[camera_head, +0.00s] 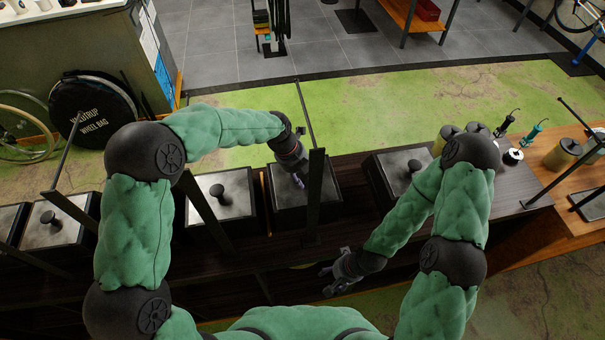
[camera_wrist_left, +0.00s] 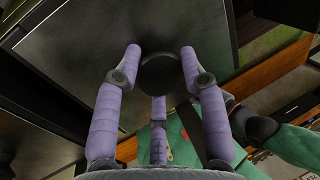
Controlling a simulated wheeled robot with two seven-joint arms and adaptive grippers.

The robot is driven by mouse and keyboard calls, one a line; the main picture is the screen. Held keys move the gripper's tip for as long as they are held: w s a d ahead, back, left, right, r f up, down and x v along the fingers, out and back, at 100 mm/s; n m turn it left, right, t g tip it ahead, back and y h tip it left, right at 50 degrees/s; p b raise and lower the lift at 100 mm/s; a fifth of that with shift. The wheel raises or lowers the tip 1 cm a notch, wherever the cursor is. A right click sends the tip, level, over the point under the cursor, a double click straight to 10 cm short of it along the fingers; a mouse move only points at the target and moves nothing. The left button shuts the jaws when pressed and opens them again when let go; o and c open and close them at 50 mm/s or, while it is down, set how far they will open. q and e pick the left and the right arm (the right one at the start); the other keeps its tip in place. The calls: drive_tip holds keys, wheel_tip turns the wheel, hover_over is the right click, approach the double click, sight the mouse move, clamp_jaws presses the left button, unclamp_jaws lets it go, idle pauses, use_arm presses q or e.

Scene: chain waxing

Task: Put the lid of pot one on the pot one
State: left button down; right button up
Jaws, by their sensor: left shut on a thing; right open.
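A square grey lid (camera_wrist_left: 205,30) with a round black knob (camera_wrist_left: 162,74) fills the upper part of the left wrist view. My left gripper (camera_wrist_left: 160,70) has its purple fingers around this knob and is shut on it. In the head view my left gripper (camera_head: 299,179) reaches down over this lid (camera_head: 285,191), above a dark square pot in the middle of the bench. I cannot tell whether the lid rests on the pot or is slightly above it. My right gripper (camera_head: 337,278) is open and empty, low in front of the bench.
Other lidded square pots stand to the left (camera_head: 222,200) and right (camera_head: 396,168) on the dark bench (camera_head: 505,195). Upright dark posts (camera_head: 315,195) rise near the held lid. Cans (camera_head: 562,153) and small bottles (camera_head: 537,129) stand at the right.

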use_arm(q)
drive_tip(key=c, duration=0.6)
unclamp_jaws()
drive_tip(key=shift+c, duration=0.2)
drive_tip(key=v, duration=1.2)
